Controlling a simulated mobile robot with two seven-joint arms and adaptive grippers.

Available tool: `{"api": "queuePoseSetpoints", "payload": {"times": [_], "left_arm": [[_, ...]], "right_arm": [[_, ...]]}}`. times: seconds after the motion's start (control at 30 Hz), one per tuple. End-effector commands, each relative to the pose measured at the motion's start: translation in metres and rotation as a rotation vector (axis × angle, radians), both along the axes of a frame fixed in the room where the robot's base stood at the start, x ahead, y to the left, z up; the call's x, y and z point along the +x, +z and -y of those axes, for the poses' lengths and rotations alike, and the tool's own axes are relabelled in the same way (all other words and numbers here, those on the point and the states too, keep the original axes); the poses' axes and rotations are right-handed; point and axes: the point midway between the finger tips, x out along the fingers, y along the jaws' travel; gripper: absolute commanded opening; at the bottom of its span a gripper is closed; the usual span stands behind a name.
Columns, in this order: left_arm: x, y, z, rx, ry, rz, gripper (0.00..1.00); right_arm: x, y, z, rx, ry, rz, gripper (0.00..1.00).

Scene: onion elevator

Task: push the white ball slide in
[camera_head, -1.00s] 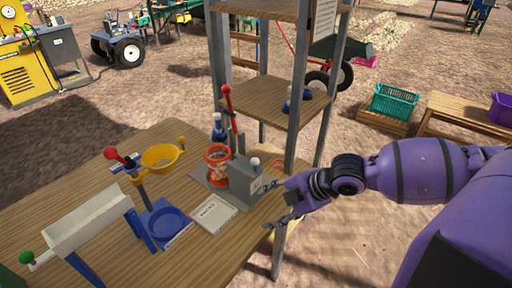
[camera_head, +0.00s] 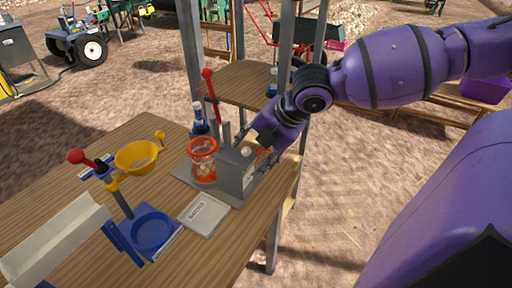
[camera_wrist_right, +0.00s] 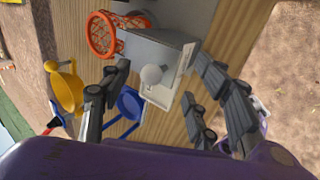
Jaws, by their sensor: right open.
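The white ball knob (camera_head: 246,152) sits on the top of a grey box (camera_head: 234,178) at the table's right end. In the right wrist view the white ball (camera_wrist_right: 152,74) shows between my fingers, apart from them as far as I can see. My right gripper (camera_head: 265,163) is open beside the grey box, on its far right side. It also shows in the right wrist view (camera_wrist_right: 155,84), with fingers spread on both sides of the ball and nothing held. My arm hides part of the box's far side. My left gripper is not in view.
An orange mesh basket (camera_head: 203,158) stands left of the box. A red-knobbed lever (camera_head: 211,92) and a blue bottle (camera_head: 199,122) stand behind it. A shelf post (camera_head: 190,57) rises behind.

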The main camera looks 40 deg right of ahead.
Motion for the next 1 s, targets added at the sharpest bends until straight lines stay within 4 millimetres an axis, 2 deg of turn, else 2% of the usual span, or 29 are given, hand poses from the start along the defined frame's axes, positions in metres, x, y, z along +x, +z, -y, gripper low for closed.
{"api": "queuePoseSetpoints", "payload": {"times": [0.03,0.13,0.47,0.57,0.83,1.0], "left_arm": [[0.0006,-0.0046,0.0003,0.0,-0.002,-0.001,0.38],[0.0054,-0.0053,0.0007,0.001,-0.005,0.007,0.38],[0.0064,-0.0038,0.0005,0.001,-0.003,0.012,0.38],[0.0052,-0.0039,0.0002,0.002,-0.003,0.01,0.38],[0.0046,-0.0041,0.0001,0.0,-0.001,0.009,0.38],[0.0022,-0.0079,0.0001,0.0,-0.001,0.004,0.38]], "right_arm": [[0.0028,-0.0083,-0.0019,0.003,0.0,-0.002,0.56],[0.0072,-0.0129,-0.0031,0.002,0.0,0.0,0.56],[0.0092,-0.0138,-0.0033,-0.001,-0.001,0.002,0.56],[0.0091,-0.0138,-0.0032,-0.001,-0.001,0.002,0.46],[0.0093,-0.0136,-0.0034,-0.001,-0.001,0.002,0.1],[0.0122,-0.0146,-0.0046,0.001,-0.001,0.004,0.09]]}}
